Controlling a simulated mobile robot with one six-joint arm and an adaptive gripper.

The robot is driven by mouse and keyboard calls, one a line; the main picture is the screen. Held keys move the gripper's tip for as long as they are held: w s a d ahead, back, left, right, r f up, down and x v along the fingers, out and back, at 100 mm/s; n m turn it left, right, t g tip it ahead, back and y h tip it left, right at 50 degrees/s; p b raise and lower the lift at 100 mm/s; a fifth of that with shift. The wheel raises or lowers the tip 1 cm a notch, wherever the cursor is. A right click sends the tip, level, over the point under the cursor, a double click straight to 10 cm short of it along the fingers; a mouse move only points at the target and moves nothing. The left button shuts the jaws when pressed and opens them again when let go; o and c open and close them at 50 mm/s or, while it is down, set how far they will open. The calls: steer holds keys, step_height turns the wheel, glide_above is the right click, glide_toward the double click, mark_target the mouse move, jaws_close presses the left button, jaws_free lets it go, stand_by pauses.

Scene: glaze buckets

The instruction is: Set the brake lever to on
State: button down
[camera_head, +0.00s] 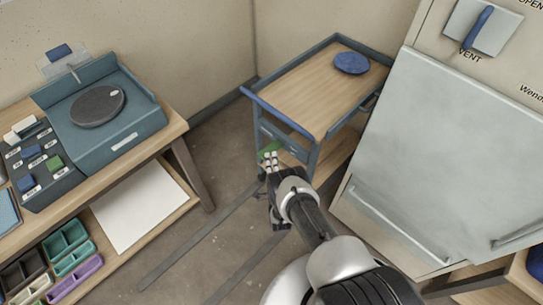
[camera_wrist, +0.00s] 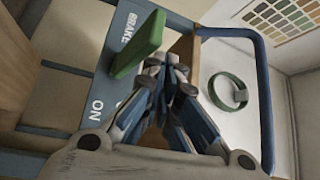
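The brake lever is a green bar (camera_wrist: 138,45) on a blue-grey panel (camera_wrist: 88,88) marked BRAKE and ON. In the wrist view it slants above the ON marking, with its lower left end nearer to it. In the head view the lever (camera_head: 269,148) shows as a small green patch at the near end of the cart (camera_head: 290,125). My gripper (camera_head: 270,160) is just in front of it. In the wrist view my gripper (camera_wrist: 168,72) has its fingertips drawn together, with nothing seen between them, close to the lever's right side. I cannot tell whether they touch it.
A blue disc (camera_head: 351,63) lies on the cart's wooden top. A large pale cabinet (camera_head: 440,150) stands close on the right. A workbench (camera_head: 180,130) with a turntable (camera_head: 97,106) and a button box (camera_head: 38,165) is on the left. Open floor (camera_head: 215,215) lies between them.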

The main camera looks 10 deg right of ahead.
steer(key=shift+s+a+f, duration=0.15)
steer(key=shift+s+f, duration=0.05)
steer(key=shift+f, duration=0.2)
